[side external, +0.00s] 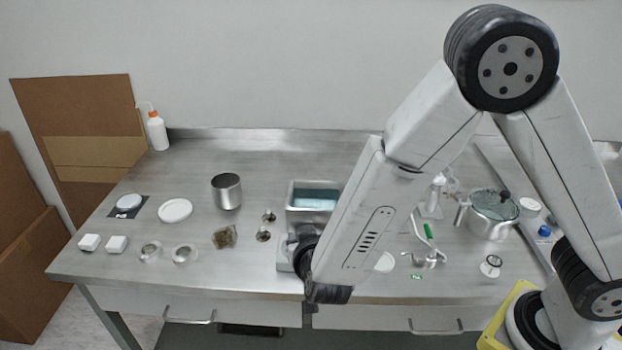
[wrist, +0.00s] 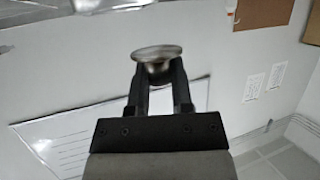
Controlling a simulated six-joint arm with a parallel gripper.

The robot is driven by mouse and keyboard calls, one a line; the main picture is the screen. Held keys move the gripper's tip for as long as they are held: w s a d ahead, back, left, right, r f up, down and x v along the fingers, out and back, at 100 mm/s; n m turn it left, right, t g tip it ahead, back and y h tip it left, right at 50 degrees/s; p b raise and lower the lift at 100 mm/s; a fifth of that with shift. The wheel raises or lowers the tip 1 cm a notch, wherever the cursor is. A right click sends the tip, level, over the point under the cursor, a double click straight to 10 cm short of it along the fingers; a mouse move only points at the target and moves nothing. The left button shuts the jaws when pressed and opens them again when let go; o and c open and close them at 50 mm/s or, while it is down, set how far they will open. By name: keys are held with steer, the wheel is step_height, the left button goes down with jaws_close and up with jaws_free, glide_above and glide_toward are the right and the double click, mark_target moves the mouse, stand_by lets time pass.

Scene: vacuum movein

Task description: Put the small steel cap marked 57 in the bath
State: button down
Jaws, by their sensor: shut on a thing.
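In the wrist view my gripper (wrist: 157,75) is shut on a small round steel cap (wrist: 157,53), held by its narrower lower part with the wide rim up. No number on it can be read. The bath (side external: 291,206), a rectangular steel tank with blue-green liquid, stands mid-table in the side view. My arm covers its right side, and my gripper's fingers are hidden there. Two small steel pieces, an upper one (side external: 269,215) and a lower one (side external: 263,235), lie left of the bath; their marks are too small to read.
A steel beaker (side external: 227,193), a white dish (side external: 175,210) and a brown mesh-like piece (side external: 224,237) stand to the left. A lidded pot (side external: 490,215) and a small clamp-like fitting (side external: 428,256) are to the right. The table's back left is mostly clear.

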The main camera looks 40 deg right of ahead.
steer(key=shift+w+r, duration=0.1)
steer(key=shift+w+d+r, duration=0.25)
steer(key=shift+w+d, duration=0.05)
steer(key=shift+d, duration=0.1)
steer(key=d+r+n+y, duration=0.2)
steer(key=d+r+y, duration=0.1)
steer(key=d, duration=0.5)
steer(key=d+r+n+t+y, duration=0.1)
steer(key=d+r+n+y, duration=0.2)
steer(key=d+r, duration=0.2)
steer(key=shift+d+t, duration=0.3)
steer(key=shift+d, duration=1.25)
steer(key=shift+w, duration=0.2)
steer(key=s+f+x, duration=0.1)
steer(key=f+x, duration=0.2)
steer(key=x, duration=1.2)
steer(key=shift+w+d+f, duration=0.2)
steer(key=shift+d+f, duration=0.15)
steer(key=shift+d, duration=0.05)
